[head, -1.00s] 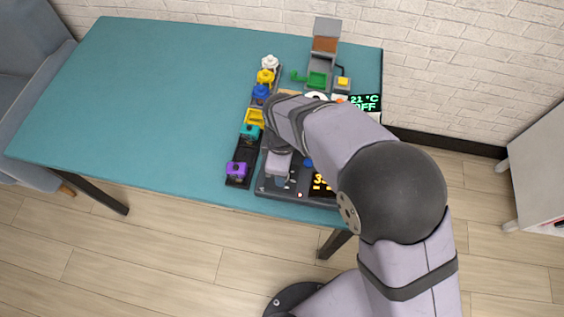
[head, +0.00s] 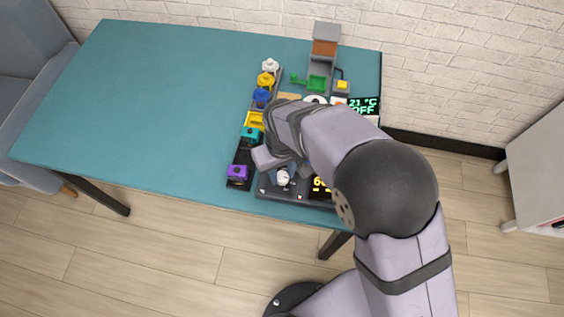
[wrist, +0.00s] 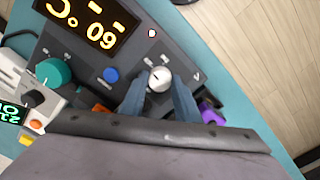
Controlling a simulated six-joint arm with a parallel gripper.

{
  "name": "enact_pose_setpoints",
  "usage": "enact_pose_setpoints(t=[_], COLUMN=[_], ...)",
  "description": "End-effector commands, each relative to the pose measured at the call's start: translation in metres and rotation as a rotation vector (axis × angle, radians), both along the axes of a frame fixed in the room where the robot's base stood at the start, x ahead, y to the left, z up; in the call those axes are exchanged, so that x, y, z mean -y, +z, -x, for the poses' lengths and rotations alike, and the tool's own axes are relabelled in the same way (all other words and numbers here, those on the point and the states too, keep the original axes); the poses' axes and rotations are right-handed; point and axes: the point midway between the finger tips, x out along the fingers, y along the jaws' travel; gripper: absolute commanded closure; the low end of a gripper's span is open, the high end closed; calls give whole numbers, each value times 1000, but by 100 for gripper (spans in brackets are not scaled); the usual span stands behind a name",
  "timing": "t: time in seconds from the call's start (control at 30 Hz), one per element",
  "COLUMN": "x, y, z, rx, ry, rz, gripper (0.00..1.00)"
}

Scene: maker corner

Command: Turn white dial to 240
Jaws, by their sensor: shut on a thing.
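The white dial (wrist: 159,79) sits on a dark grey panel (wrist: 215,75), with a dark pointer line on its face. It also shows in the head view (head: 283,176) near the table's front edge. My gripper (wrist: 159,86) is shut on the dial, one finger on each side. In the head view my gripper (head: 276,163) is partly hidden by my arm. The panel's display (wrist: 88,24) appears upside down in the wrist view and seems to read 60 °C. In the head view the display (head: 321,187) is partly covered; its first digit looks like 6.
A blue button (wrist: 111,75) and a teal knob (wrist: 54,72) are left of the dial in the wrist view. A row of coloured knobs, including a purple one (head: 238,172), runs along the left. The teal table (head: 150,100) is clear further left.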

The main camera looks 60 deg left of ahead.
Motion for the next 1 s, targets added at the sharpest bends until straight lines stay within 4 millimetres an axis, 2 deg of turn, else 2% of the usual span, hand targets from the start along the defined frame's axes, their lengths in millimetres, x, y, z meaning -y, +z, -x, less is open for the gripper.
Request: enact_pose_setpoints(t=[0.6,1.0], x=[-1,-1], y=[1,1], z=[0,0], rx=[0,0], ry=[-578,-835], rz=[-3,-4], gripper=[93,93])
